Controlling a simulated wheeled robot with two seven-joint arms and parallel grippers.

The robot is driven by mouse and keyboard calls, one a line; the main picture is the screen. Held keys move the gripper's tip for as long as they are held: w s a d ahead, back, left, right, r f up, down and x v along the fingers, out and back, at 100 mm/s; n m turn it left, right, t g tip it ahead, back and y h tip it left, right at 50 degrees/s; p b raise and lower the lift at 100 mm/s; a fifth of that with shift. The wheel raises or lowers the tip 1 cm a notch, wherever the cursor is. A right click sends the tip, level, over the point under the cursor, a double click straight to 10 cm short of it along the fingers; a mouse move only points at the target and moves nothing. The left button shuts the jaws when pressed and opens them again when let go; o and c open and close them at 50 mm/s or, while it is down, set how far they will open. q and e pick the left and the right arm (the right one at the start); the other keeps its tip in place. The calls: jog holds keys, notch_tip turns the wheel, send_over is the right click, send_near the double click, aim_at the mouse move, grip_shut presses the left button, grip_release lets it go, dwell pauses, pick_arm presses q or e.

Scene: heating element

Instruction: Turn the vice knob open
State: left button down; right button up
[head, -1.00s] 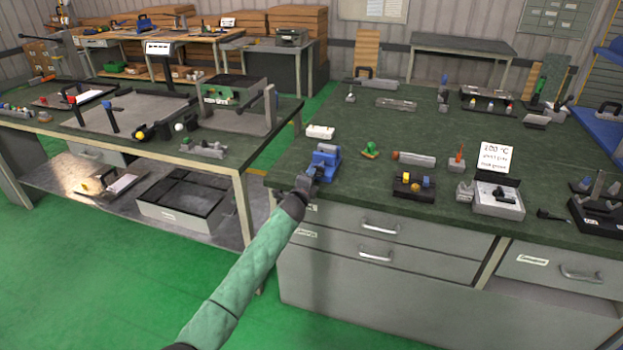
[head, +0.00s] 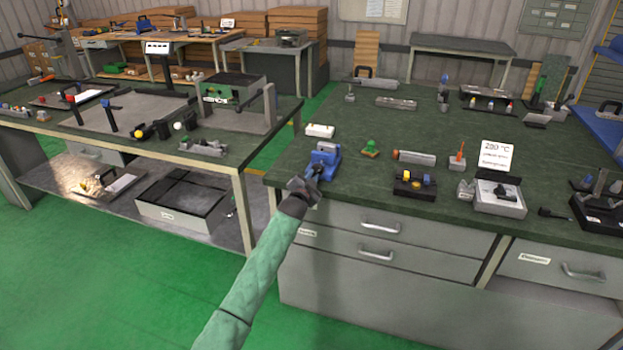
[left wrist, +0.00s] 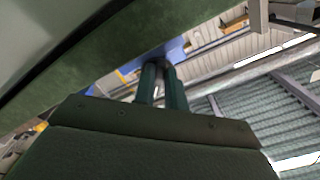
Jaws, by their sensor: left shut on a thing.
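The blue vice (head: 323,160) sits at the front left edge of the green-topped workbench (head: 440,215). My left gripper (head: 314,180) reaches the near side of the vice, at the bench edge, where its knob is. The fingers hide the knob in the head view. In the left wrist view, the two dark fingers of my left gripper (left wrist: 161,75) are close together just below the blue vice (left wrist: 172,51), shut on a small part that is mostly hidden, which I take to be the knob. My right gripper is not in view.
Drawers with handles (head: 380,226) are below the bench top. Green floor is free at the left.

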pick_arm(q)
jog(key=n, duration=0.3)
jog(key=shift+s+d+f+n, duration=0.1)
jog(key=shift+d+f+n, duration=0.05)
jog(key=shift+f+n, duration=0.15)
jog(key=shift+n, duration=1.2)
jog(key=shift+d+n, duration=0.15)
jog(key=shift+n, duration=0.65)
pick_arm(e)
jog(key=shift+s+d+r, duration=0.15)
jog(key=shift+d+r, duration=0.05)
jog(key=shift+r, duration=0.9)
pick_arm(q)
jog(key=shift+n, duration=0.4)
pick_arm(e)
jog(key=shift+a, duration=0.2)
pick_arm(q)
jog(key=c, duration=1.5)
grip_release()
jog(key=shift+o, duration=0.3)
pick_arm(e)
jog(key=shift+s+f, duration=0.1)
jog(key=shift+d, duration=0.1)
